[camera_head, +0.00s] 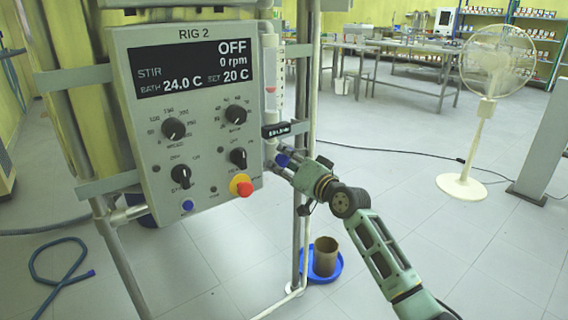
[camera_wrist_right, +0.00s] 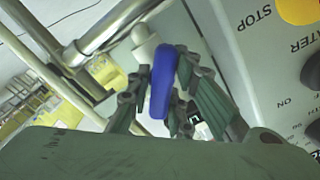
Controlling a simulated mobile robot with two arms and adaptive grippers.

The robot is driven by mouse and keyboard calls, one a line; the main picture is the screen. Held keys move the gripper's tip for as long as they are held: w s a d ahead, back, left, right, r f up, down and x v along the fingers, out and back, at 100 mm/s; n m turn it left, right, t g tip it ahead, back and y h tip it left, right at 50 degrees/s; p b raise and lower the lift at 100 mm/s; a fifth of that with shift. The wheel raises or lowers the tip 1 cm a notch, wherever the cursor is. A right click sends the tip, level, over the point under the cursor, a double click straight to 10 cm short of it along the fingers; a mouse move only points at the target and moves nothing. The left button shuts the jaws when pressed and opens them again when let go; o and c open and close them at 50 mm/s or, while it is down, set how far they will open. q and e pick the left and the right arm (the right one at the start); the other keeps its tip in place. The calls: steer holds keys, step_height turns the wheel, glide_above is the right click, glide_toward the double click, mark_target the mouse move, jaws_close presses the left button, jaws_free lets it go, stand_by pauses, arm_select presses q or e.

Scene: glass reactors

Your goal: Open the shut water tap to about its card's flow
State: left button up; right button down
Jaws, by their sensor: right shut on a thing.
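The blue tap handle (camera_wrist_right: 162,82) stands between the two fingers of my right gripper (camera_wrist_right: 165,100) in the right wrist view, and the fingers are shut on it. In the head view my right gripper (camera_head: 288,166) reaches in from the right to the tap beside the control panel's lower right edge, where a bit of the blue handle (camera_head: 282,160) shows. A flow tube (camera_head: 270,85) with a reddish float stands above the tap. A small dark card (camera_head: 276,130) with light lettering sits just over it, too small to read. My left gripper is not in view.
The RIG 2 control panel (camera_head: 190,120) is close left of my right gripper, with dark knobs and a red-yellow stop button (camera_head: 241,186). Rig poles (camera_head: 300,230) stand near the gripper. A brown pot (camera_head: 326,256) sits on a blue tray on the floor. A fan (camera_head: 490,90) stands at right.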

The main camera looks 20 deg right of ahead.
steer(key=shift+r, duration=0.2)
steer(key=c, duration=1.6)
jaws_free()
steer(key=shift+a, duration=0.1)
steer(key=shift+c, duration=0.2)
steer(key=shift+f, duration=0.1)
steer(key=v, duration=1.2)
